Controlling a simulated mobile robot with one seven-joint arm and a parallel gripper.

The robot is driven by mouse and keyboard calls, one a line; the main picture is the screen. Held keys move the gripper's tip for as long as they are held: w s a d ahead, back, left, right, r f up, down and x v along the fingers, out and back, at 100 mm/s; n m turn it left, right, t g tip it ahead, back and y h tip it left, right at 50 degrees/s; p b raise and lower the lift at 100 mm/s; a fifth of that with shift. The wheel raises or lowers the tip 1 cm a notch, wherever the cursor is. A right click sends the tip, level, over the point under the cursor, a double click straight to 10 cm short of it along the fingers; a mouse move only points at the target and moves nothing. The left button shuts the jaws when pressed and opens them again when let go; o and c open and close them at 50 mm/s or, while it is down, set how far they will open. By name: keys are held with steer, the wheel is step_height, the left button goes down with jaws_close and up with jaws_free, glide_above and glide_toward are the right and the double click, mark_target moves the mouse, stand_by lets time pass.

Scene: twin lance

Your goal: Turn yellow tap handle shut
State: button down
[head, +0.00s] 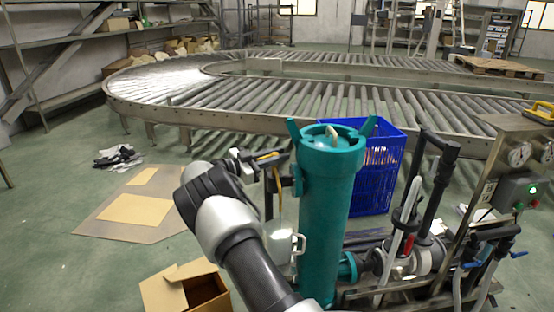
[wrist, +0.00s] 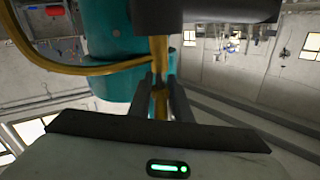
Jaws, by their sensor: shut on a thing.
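The yellow tap handle (wrist: 160,103) shows in the wrist view as a narrow yellow bar between my two dark fingers. My gripper (wrist: 160,90) is shut on it. In the head view my gripper (head: 272,157) is at the upper left side of a tall teal cylinder (head: 325,215), just below its lid. A bit of yellow (head: 268,155) shows at the fingers there, and a yellow strip (head: 279,183) hangs below. In the wrist view a curved yellow tube (wrist: 70,69) runs in from the left towards the handle. My fingers partly hide the handle, and its turn angle cannot be told.
A blue crate (head: 372,185) stands behind the teal cylinder. Pipes and valves (head: 410,245) and a control panel (head: 518,190) fill the right side. An open cardboard box (head: 187,290) is on the floor at the front left. A roller conveyor (head: 260,97) curves behind.

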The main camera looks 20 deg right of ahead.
steer(key=shift+m+g+b, duration=0.5)
steer(key=shift+m+g, duration=0.1)
steer(key=shift+g, duration=0.3)
steer(key=shift+r+g, duration=0.3)
steer(key=c, duration=1.8)
jaws_free()
steer(key=shift+w, duration=0.1)
steer(key=shift+f+m, duration=0.15)
steer(key=shift+m, duration=0.15)
steer(key=shift+a, duration=0.1)
